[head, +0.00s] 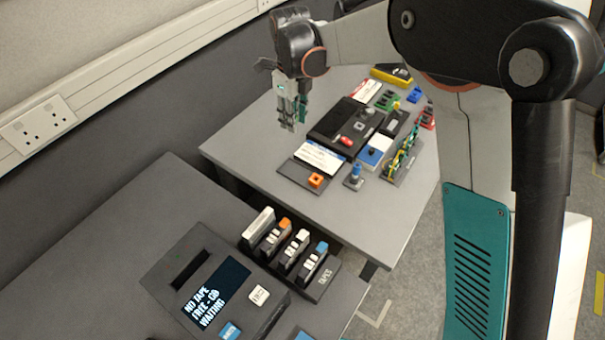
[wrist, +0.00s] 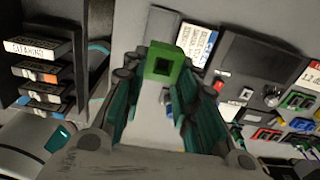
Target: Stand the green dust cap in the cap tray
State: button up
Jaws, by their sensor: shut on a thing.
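The green dust cap (wrist: 163,64) is a small square block with a dark square opening. It shows in the wrist view between the tips of my gripper (wrist: 160,82), which is shut on it. In the head view my gripper (head: 292,122) hangs above the far left part of the far table, and I cannot make out the cap there. A dark tray (head: 289,172) with a white label and an orange block (head: 316,180) lies on that table, to the lower right of my gripper in the picture. I cannot tell for certain that it is the cap tray.
A dark panel (head: 340,122) with a red part lies right of my gripper. A blue-topped post (head: 354,174), a rack of cables (head: 401,162) and several coloured connectors stand farther right. The near table holds a tape rack (head: 322,283) and a display unit (head: 172,270).

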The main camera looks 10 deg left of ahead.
aim_at(294, 171)
notch_tip(294, 171, down, 20)
jog(key=b, duration=0.5)
jog(key=shift+a, duration=0.1)
jog(key=shift+f, duration=0.1)
jog(key=shift+o, duration=1.4)
jog(key=shift+f, duration=0.1)
jog(key=o, duration=0.4)
jog(key=shift+o, duration=0.2)
jog(key=shift+r, duration=0.2)
notch_tip(294, 171, up, 12)
jog(key=p, duration=0.3)
